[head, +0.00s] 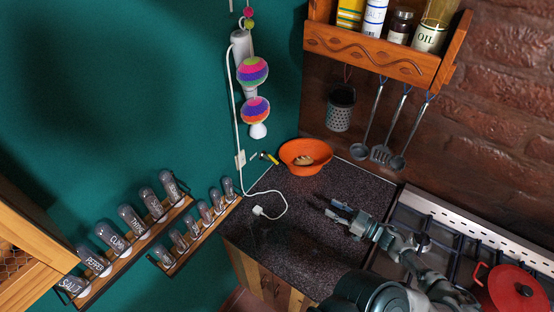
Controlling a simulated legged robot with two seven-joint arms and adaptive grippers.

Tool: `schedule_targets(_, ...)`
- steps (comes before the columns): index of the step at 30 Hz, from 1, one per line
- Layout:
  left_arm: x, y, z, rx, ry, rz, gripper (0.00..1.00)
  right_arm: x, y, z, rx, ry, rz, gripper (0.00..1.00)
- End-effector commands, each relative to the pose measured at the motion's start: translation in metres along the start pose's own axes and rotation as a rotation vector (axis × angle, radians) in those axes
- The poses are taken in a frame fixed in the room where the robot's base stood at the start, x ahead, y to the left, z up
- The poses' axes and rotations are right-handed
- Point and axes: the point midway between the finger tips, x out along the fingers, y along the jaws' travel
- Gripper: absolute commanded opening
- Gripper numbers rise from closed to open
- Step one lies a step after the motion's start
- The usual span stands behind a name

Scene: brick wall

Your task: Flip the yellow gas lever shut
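The yellow gas lever (269,157) is small, near the corner where the green wall meets the dark countertop, just left of the orange bowl. It slants on a short pale pipe, and its exact setting is too small to tell. My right gripper (321,205) is over the countertop, to the right of and nearer than the lever, clearly apart from it. Its two dark fingers point left, with a gap between them, and nothing shows in the gap. My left gripper is not in view.
The orange bowl (306,156) stands at the back of the speckled countertop (290,230). A white cable with a plug (258,211) lies on the left. A stove with a red pot (512,291) is at right. Ladles (380,152) hang above. Jar shelves (130,248) line the green wall.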

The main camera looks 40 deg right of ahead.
Motion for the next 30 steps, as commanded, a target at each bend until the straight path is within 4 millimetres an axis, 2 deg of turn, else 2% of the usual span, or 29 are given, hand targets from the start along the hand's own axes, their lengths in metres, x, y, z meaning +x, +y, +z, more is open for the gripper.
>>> schedule_targets(2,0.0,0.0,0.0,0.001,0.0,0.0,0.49,0.0,0.0,0.0,0.0,0.0,0.0,0.4)
schedule_targets(5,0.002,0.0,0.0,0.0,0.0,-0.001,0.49,0.004,0.0,0.001,0.017,0.004,-0.003,0.2)
schedule_targets(7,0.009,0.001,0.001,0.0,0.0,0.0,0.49,0.018,0.003,0.003,0.102,0.02,-0.018,0.02)
schedule_targets(8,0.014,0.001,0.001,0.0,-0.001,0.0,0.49,0.029,0.005,0.004,0.168,0.031,-0.028,0.0)
schedule_targets(11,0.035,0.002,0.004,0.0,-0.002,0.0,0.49,0.073,0.019,0.009,0.492,0.057,-0.065,0.0)
schedule_targets(12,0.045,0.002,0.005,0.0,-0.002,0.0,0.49,0.092,0.028,0.01,0.644,0.058,-0.076,0.0)
schedule_targets(15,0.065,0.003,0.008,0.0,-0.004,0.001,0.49,0.129,0.053,0.012,1.006,0.043,-0.07,0.0)
schedule_targets(19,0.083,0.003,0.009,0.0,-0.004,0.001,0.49,0.156,0.09,0.007,1.356,0.035,-0.015,0.0)
schedule_targets(21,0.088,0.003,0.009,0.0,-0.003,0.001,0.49,0.162,0.104,0.003,1.472,0.042,0.014,0.0)
schedule_targets(24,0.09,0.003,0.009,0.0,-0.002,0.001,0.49,0.166,0.114,-0.002,1.559,0.052,0.037,0.0)
schedule_targets(30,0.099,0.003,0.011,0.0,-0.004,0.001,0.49,0.182,0.116,-0.004,1.573,0.059,0.036,0.0)
